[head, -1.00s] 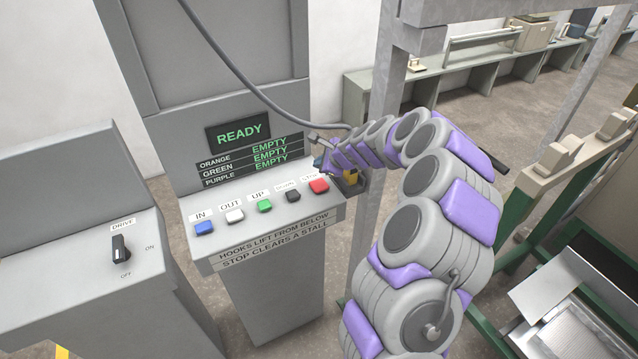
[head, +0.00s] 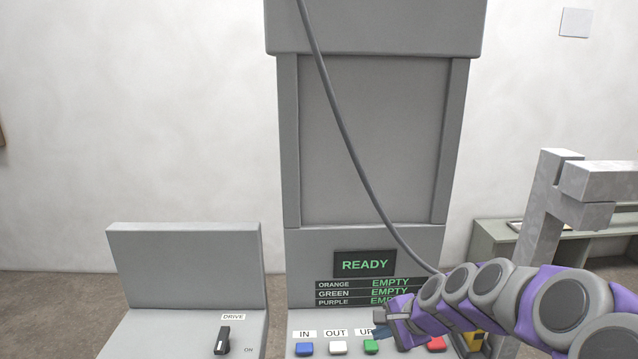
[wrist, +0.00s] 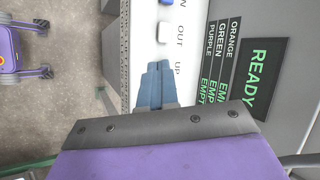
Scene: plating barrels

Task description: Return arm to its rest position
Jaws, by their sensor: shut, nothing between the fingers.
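My gripper (head: 382,331) is at the end of my purple and grey arm, in front of the control panel (head: 300,322). Its blue fingers (wrist: 156,85) are together with nothing between them. In the head view the gripper overlaps the button row, hiding the black button and part of the UP label. The blue IN button (head: 304,349), the white OUT button (head: 338,348), the green UP button (head: 371,347) and the red button (head: 436,344) show. I cannot tell the gap between fingertips and panel. The screen (head: 365,264) reads READY; orange and green read EMPTY, purple is partly covered.
A lower grey box with a DRIVE switch (head: 222,341) stands left of the panel. A grey metal post (head: 540,215) with a crossbeam stands at right, with a grey bench (head: 490,236) behind it. A dark cable (head: 355,150) hangs before the tall cabinet (head: 375,140).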

